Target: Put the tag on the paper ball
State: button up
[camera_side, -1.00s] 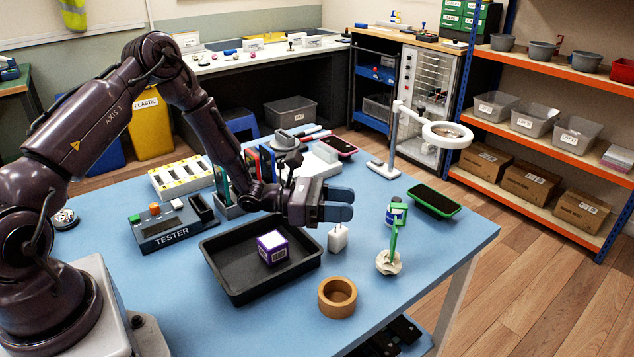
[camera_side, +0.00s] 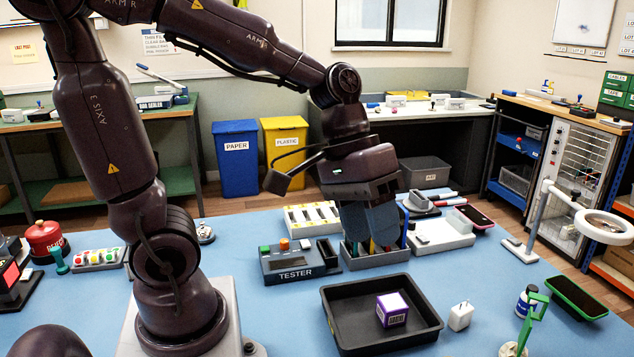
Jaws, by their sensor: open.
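The crumpled white paper ball (camera_side: 511,350) is at the bottom edge on the right, partly cut off. A green strip-like piece (camera_side: 532,318) stands up from it or just in front of it; I cannot tell whether this is the tag. My gripper (camera_side: 372,228) points down, open, over the grey rack (camera_side: 378,261) that holds upright coloured pieces, among them a red one and a blue one (camera_side: 404,229). The fingers hide part of these pieces, and I cannot tell whether they touch any.
A black tray (camera_side: 345,337) holds a purple box (camera_side: 392,309). A white plug (camera_side: 460,316), a small bottle (camera_side: 525,301) and a green-edged phone (camera_side: 577,297) are to its right. The tester (camera_side: 296,262) stands left of the rack. A lamp (camera_side: 540,215) rises at the right.

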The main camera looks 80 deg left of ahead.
jog(key=s+a+r+m+t+y, duration=0.3)
jog(key=s+a+r+m+y, duration=0.1)
jog(key=s+a, duration=0.1)
jog(key=shift+s+t, duration=0.25)
jog(key=shift+t, duration=0.05)
